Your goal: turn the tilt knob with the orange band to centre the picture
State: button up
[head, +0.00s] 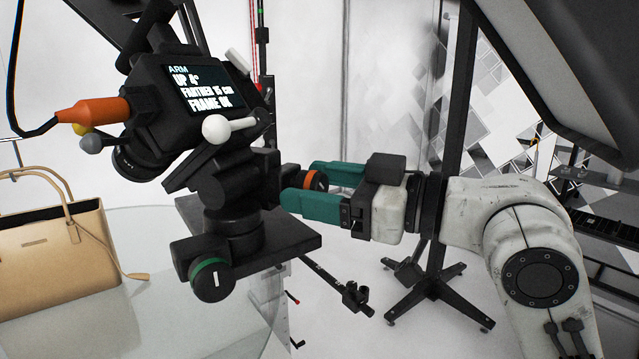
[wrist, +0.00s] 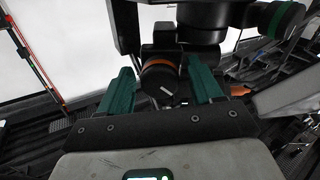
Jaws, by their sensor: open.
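The tilt knob with the orange band (head: 314,180) sits on the right side of the black camera head, partly hidden behind my gripper's fingers. In the wrist view the knob (wrist: 160,80) shows its dark face with a pale mark, between the two green fingers. My gripper (head: 316,188) is open, its fingers on either side of the knob; I cannot tell whether they touch it. The camera (head: 150,110) is tilted on its mount above. Its screen (head: 203,90) reads "ARM", "UP 4°", "FARTHER 15 cm", "FRAME OK".
A green-banded knob (head: 212,278) is at the mount's lower front; one also shows in the wrist view (wrist: 283,20). A tan handbag (head: 55,258) stands on a glass turntable (head: 150,318) at left. A black stand (head: 437,290) is behind my arm.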

jog(key=c, duration=1.1)
jog(key=shift+o, duration=0.2)
jog(key=shift+m+p, duration=0.3)
jog(key=m+p, duration=0.3)
jog(key=m, duration=0.1)
jog(key=shift+r, duration=0.2)
jog(key=shift+f+m+p, duration=0.15)
jog(key=shift+m+p, duration=2)
jog(key=shift+m, duration=0.25)
jog(key=shift+d, duration=0.1)
jog(key=o, duration=1.1)
jog(key=shift+c, duration=0.2)
